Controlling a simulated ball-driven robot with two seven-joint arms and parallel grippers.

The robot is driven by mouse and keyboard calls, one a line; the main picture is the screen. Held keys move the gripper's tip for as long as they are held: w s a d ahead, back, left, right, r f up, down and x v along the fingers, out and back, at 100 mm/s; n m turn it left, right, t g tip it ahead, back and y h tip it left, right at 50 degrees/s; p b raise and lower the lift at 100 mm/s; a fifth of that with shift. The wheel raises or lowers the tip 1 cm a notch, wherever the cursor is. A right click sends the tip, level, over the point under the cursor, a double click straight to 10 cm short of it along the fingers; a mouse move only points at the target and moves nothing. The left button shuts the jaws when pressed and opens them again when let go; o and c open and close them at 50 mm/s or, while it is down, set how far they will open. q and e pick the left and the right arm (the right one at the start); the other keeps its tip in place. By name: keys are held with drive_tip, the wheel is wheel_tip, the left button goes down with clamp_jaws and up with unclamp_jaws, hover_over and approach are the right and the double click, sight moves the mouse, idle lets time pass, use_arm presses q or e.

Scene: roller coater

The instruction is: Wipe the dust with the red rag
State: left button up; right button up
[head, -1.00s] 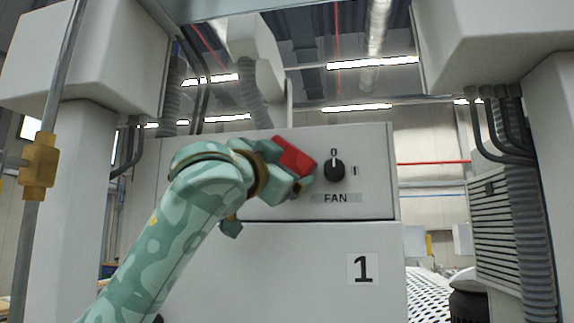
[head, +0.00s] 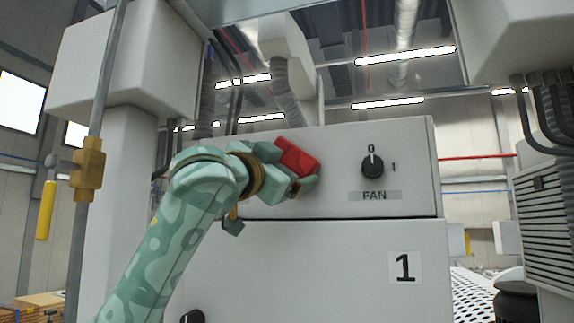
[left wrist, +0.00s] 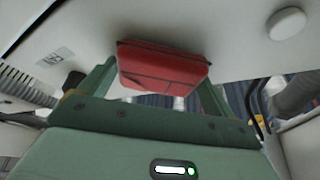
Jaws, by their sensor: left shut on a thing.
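The red rag (head: 297,157) is a red block-like pad in my left gripper (head: 305,175). The gripper is shut on it and holds it at the upper grey panel, left of the fan knob. In the left wrist view the rag (left wrist: 163,68) sits between the two green fingers, close to the pale panel surface (left wrist: 190,25). I cannot tell whether it touches the panel. I cannot make out any dust in these frames. My right gripper is not in view.
The grey panel (head: 405,150) carries a black fan knob (head: 372,166) set to 0. A lower panel (head: 330,265) bears the number 1. A metal pole with a yellow clamp (head: 88,168) stands at left. Housings with hoses (head: 545,120) stand at right.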

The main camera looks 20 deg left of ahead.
use_arm(q)
drive_tip(key=shift+s+d+f+b, duration=0.1)
drive_tip(key=shift+s+b, duration=0.35)
drive_tip(key=shift+s, duration=0.15)
drive_tip(key=s+b, duration=0.2)
drive_tip(key=s, duration=0.2)
drive_tip(key=shift+s, duration=0.4)
drive_tip(key=s+b, duration=0.1)
drive_tip(key=s, duration=0.2)
drive_tip(key=shift+b, duration=0.3)
